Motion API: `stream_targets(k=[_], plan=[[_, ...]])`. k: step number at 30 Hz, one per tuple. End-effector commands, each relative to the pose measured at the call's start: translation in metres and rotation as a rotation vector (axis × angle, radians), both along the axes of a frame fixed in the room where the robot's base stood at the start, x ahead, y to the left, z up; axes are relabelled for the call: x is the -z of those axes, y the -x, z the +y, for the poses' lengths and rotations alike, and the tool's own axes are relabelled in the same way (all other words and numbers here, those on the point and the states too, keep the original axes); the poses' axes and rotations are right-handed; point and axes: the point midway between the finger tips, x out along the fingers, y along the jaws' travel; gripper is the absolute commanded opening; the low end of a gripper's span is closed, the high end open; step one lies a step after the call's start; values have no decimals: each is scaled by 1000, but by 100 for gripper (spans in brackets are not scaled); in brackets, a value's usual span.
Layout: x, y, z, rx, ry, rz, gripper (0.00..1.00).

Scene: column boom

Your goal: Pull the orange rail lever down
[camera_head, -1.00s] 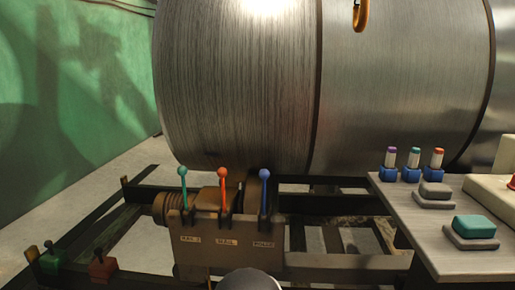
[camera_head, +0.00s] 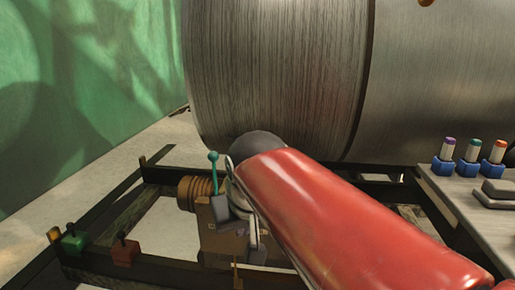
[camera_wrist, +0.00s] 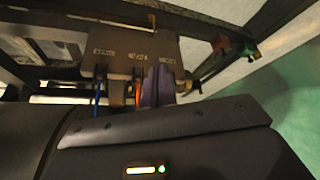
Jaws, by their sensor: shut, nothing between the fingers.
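The orange lever shows in the wrist view (camera_wrist: 138,92) as a thin orange strip close beside my gripper's fingers (camera_wrist: 157,86). I cannot tell whether they touch. In the head view my red arm and wrist hide the orange lever, and my gripper (camera_head: 222,208) is at the lever panel (camera_head: 222,243), just below the teal lever's knob. The gripper is shut and holds nothing. The teal lever (camera_head: 213,160) stands upright left of my wrist. The blue lever (camera_wrist: 97,95) shows in the wrist view and is hidden in the head view.
A large metal drum (camera_head: 275,80) stands close behind the levers. A grey bench (camera_head: 475,210) with several colored-capped pegs is at the right. Green (camera_head: 74,242) and red (camera_head: 125,252) boxes sit on the dark frame at the lower left. A green wall is at the left.

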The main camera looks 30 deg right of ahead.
Motion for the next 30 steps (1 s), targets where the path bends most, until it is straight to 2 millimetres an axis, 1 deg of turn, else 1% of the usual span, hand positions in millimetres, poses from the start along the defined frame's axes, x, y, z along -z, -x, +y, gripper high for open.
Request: stream_targets(k=[1, 2, 3, 5, 6, 8, 9, 12, 15, 18, 21, 24, 30], plan=[[-22, -31, -9, 28, 7, 2, 0], [-34, -47, -15, 42, 12, 0, 0], [-48, -67, -22, 62, 15, 0, 0], [-67, -97, -34, 92, 19, -3, 0], [-79, -117, -43, 113, 23, -4, 0], [-93, -146, -59, 147, 24, -7, 0], [-100, -163, -69, 168, 24, -9, 0], [-112, -200, -95, 220, 23, -15, 0], [-117, -226, -118, 264, 17, -20, 0], [-119, -242, -135, 295, 13, -25, 0], [-120, -250, -145, 313, 9, -28, 0], [-120, -253, -148, 320, 8, -30, 0], [-121, -253, -148, 320, 8, -30, 0]])
